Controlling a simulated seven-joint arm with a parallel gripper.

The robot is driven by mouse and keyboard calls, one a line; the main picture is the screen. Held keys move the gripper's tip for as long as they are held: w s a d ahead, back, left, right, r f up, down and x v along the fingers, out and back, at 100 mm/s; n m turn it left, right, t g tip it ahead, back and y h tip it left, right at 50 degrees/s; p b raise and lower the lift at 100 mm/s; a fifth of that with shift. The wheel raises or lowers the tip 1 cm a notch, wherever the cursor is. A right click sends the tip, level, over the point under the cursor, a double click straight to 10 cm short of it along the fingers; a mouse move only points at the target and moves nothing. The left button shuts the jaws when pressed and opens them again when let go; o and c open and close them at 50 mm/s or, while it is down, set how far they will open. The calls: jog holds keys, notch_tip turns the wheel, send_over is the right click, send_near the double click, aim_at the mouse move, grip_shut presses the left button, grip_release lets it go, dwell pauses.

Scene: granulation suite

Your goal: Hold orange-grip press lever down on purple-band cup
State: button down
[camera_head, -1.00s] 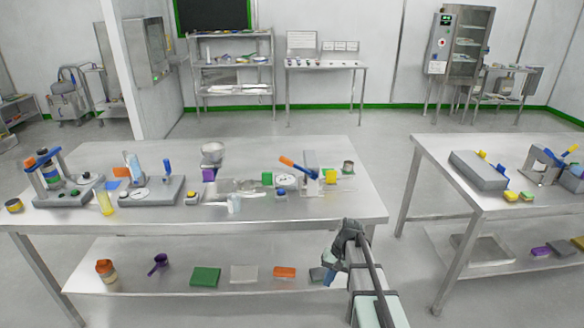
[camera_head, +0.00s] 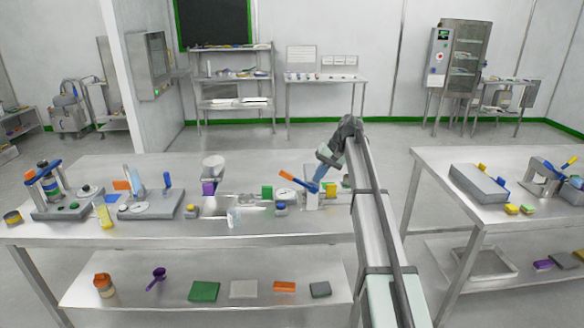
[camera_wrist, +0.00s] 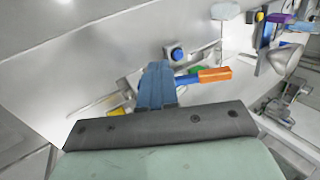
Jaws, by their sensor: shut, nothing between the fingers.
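The press lever stands raised and tilted on the near table, with an orange grip (camera_head: 286,174) on a blue bar; the grip also shows in the wrist view (camera_wrist: 214,75). Its grey press frame (camera_head: 311,199) is partly covered by my gripper. My gripper (camera_head: 319,184) is shut and empty, its blue fingers pointing down just right of the lever. In the wrist view the fingers (camera_wrist: 156,84) sit left of the orange grip, near the blue bar; I cannot tell whether they touch. I cannot make out a purple-band cup at the press.
A blue-topped button box (camera_head: 281,208), a round dial (camera_head: 285,194) and a green block (camera_head: 267,192) stand left of the press. A yellow block (camera_head: 331,190) is close to its right. A hopper with a purple part (camera_head: 209,188) stands farther left. A second table (camera_head: 440,170) is at right.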

send_near(287, 173)
jog(key=d+f+v, duration=0.1)
jog(key=v, duration=0.6)
jog(key=shift+r+n+y, duration=0.3)
jog(key=shift+n, duration=0.1)
jog(key=shift+f, duration=0.1)
jog(key=x, duration=1.4)
jog(key=shift+w, duration=0.1)
